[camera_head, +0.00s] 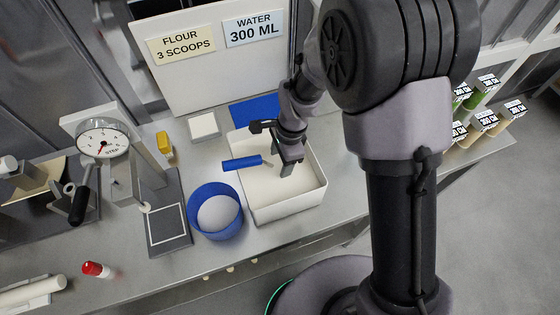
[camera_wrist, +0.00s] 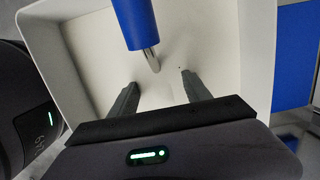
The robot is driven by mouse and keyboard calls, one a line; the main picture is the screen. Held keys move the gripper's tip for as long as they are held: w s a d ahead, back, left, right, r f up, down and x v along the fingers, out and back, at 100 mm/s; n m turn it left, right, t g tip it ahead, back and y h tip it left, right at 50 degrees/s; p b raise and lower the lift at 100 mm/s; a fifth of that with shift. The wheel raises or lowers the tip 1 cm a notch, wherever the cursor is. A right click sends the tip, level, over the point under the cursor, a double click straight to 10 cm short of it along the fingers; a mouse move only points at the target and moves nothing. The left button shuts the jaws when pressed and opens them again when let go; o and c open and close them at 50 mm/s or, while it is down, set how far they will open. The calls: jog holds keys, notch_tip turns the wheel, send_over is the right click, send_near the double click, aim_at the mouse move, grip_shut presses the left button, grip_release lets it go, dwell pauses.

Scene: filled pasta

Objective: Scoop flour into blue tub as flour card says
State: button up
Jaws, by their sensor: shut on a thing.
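The flour card (camera_head: 181,45) reads "FLOUR 3 SCOOPS". The blue tub (camera_head: 203,232) stands on the bench with a pale white surface inside it. The white flour bin (camera_head: 290,212) is right of the tub and holds white flour. My gripper (camera_head: 287,168) is over the bin, shut on the scoop, whose blue handle (camera_head: 243,163) sticks out left over the bin's edge. In the wrist view the handle (camera_wrist: 134,22) and its short metal neck show beyond my fingertips (camera_wrist: 160,80). The scoop's bowl is hard to make out against the white.
A water card (camera_head: 253,29) reads "WATER 300 ML". A dial scale (camera_head: 103,138) with a dark plate (camera_head: 168,243) stands left of the tub. A yellow object (camera_head: 164,144), a white block (camera_head: 204,125) and a red-capped shaker (camera_head: 97,269) are nearby. A blue mat (camera_head: 254,108) lies behind the bin.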

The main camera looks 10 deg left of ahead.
notch_tip(320, 180, up, 13)
jog(key=p, duration=0.9)
jog(key=shift+p, duration=0.35)
